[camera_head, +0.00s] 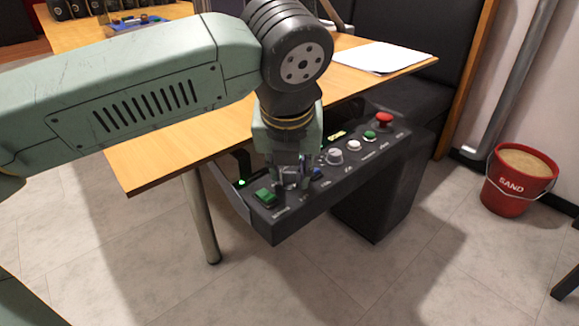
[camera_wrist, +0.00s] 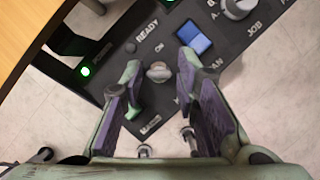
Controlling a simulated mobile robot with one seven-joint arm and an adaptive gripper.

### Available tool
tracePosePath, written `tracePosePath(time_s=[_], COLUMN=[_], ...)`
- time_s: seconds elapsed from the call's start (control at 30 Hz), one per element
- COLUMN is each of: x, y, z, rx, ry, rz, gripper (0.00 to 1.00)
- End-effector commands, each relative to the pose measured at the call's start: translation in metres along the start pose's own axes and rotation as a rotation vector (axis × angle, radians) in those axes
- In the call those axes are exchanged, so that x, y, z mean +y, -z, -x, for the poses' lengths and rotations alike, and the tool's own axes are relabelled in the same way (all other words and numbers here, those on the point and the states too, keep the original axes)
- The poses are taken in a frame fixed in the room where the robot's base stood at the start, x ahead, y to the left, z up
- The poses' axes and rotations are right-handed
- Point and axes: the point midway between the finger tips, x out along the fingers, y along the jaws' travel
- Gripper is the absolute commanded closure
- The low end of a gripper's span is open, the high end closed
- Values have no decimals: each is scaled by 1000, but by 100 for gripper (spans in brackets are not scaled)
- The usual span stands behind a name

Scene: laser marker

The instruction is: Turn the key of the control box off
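The control box (camera_head: 342,181) is a dark panel mounted under the table's front edge, and its top face (camera_wrist: 232,52) fills the upper part of the wrist view. The silver key (camera_wrist: 158,72) sits on this face below the "ON" label. My gripper (camera_wrist: 159,68) is open, with one fingertip on each side of the key and a visible gap on both sides. In the head view my gripper (camera_head: 291,178) points down over the panel's near left end and hides the key there.
White (camera_head: 354,145), green (camera_head: 370,135) and red (camera_head: 384,119) buttons lie farther along. The wooden table (camera_head: 150,155) borders the panel. A red sand bucket (camera_head: 517,182) stands right.

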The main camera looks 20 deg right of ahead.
Motion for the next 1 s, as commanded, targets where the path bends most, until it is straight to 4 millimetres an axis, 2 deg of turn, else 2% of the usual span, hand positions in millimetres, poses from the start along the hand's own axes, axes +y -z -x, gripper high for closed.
tracePosePath(time_s=[0.27,0.37,0.7,0.83,1.0], x=[1,1,0,0,0], y=[-1,-1,-1,0,0], z=[8,23,94,110,120], rx=[-2,-4,-3,-1,0], ry=[-2,-2,-1,1,0], rz=[2,3,2,-1,-1], gripper=[72,72,72,72,72])
